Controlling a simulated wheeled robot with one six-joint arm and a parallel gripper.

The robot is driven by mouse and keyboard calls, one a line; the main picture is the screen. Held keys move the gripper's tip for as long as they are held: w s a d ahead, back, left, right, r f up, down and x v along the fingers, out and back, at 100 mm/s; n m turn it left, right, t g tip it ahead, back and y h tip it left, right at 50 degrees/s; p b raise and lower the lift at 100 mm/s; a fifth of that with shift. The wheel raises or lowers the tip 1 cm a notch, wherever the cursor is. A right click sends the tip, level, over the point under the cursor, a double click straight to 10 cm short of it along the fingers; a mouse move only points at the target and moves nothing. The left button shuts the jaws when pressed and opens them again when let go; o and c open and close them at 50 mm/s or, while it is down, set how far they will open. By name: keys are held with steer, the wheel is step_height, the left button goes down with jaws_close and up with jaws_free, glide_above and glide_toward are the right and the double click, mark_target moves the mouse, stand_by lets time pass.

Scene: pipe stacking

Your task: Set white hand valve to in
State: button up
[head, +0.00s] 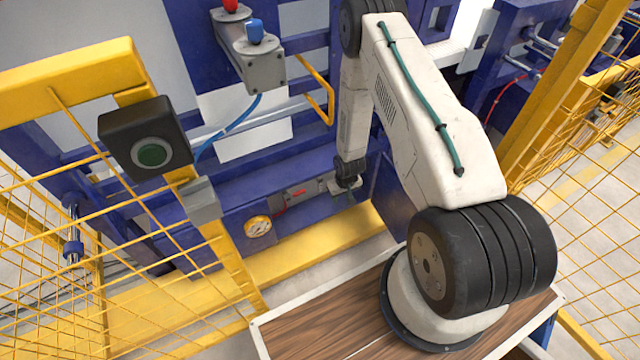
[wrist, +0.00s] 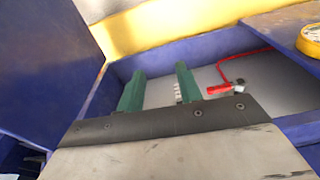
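My gripper (wrist: 158,76) is open, its two green fingers apart over a grey recessed panel (wrist: 265,85). A small white ridged piece (wrist: 177,91) shows between the fingers, close against the right one and partly hidden by it. It may be the white hand valve; I cannot tell whether the finger touches it or how it is set. Right of the fingers is a red handle (wrist: 218,90) with a small white end piece (wrist: 238,88). In the head view my gripper (head: 347,190) is low over the right end of the panel, and the valve is not clear there.
A blue frame surrounds the panel, with a raised blue wall (wrist: 50,60) at left in the wrist view. A yellow round gauge (head: 258,226) sits left of the panel. A yellow beam (head: 315,245) runs in front. A push-button box (head: 148,138) and mesh fence stand at left.

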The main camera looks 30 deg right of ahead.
step_height(320, 180, down, 14)
steer(key=a+t, duration=0.1)
steer(key=t, duration=1.1)
glide_toward(320, 184)
steer(key=x, duration=0.4)
steer(key=shift+n, duration=0.4)
steer(key=x, duration=0.6)
steer(key=shift+w+d+f, duration=0.1)
steer(key=shift+w, duration=0.25)
jaws_close()
